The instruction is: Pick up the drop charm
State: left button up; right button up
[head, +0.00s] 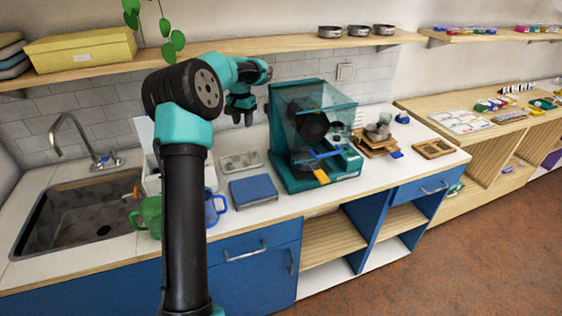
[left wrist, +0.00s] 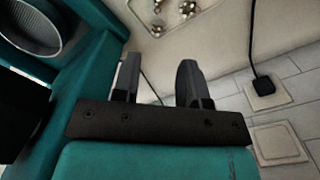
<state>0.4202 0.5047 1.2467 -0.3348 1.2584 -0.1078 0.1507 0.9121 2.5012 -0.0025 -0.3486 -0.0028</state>
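My left gripper (head: 243,118) hangs above the back of the white counter, left of the teal machine. In the left wrist view its two fingers (left wrist: 160,64) are apart with nothing between them. Small shiny metal pieces (left wrist: 186,9) lie in a pale tray at the top edge of that view, beyond the fingertips. In the head view a pale grey tray (head: 241,161) lies on the counter below the gripper. I cannot tell which piece is the drop charm. My right gripper is in neither view.
A teal machine (head: 347,168) with a clear cover stands right of the gripper. A blue box (head: 253,190) lies in front of the tray. Blue (head: 213,206) and green (head: 150,213) mugs and a sink (head: 75,216) are left. A shelf (head: 285,44) runs above.

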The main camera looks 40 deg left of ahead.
pick_arm(q)
jog(key=shift+w, duration=0.25)
send_over(247, 162)
jog(key=w, duration=0.1)
jog(key=f, duration=0.7)
jog(key=a+f, duration=0.1)
jog(key=f, duration=0.3)
jog(key=shift+w+f, duration=0.2)
jog(key=shift+f, duration=0.05)
jog(key=shift+f, duration=2.9)
jog(key=shift+c, duration=0.2)
jog(key=c, duration=0.6)
